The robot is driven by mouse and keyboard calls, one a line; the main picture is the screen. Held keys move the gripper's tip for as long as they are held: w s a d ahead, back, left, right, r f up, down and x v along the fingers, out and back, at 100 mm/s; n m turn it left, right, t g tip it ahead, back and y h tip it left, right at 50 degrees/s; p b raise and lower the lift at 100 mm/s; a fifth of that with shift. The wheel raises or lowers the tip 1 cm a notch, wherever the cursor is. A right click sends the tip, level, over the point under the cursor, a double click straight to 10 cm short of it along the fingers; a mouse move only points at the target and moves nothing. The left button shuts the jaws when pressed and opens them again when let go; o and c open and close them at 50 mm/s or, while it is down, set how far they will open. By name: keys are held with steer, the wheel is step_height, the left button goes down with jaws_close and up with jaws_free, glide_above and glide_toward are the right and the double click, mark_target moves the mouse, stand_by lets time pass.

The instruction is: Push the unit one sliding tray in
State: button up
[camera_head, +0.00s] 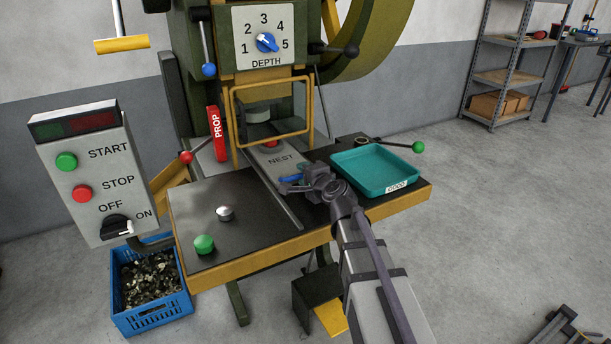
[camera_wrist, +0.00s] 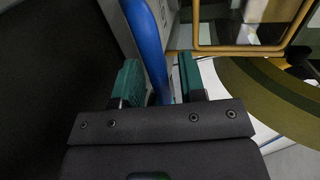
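The grey sliding tray marked NEST (camera_head: 281,160) lies in its track on the press table, below the yellow guard frame. Its blue handle (camera_head: 289,179) is at the near end, and it also shows in the wrist view as a blue bar (camera_wrist: 148,45). My gripper (camera_head: 296,186) is at the handle, its body partly hiding that area in the head view. In the wrist view my green-tipped fingers (camera_wrist: 160,80) stand on either side of the blue bar. A gap shows between the bar and the right finger; whether the left finger touches it I cannot tell.
A teal GOOD bin (camera_head: 375,168) stands right of the track, close to my arm. The yellow guard frame (camera_head: 272,108) stands over the tray's far end. A red PROP bar (camera_head: 216,134) is to its left. Green and silver knobs (camera_head: 204,244) sit at the front left of the table.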

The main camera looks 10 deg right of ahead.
jaws_close()
glide_toward(278, 148)
steer(key=x, duration=0.4)
steer(key=shift+w+f, duration=0.1)
steer(key=shift+w, duration=0.15)
steer(key=shift+o, duration=0.6)
jaws_free()
steer(key=shift+s, duration=0.1)
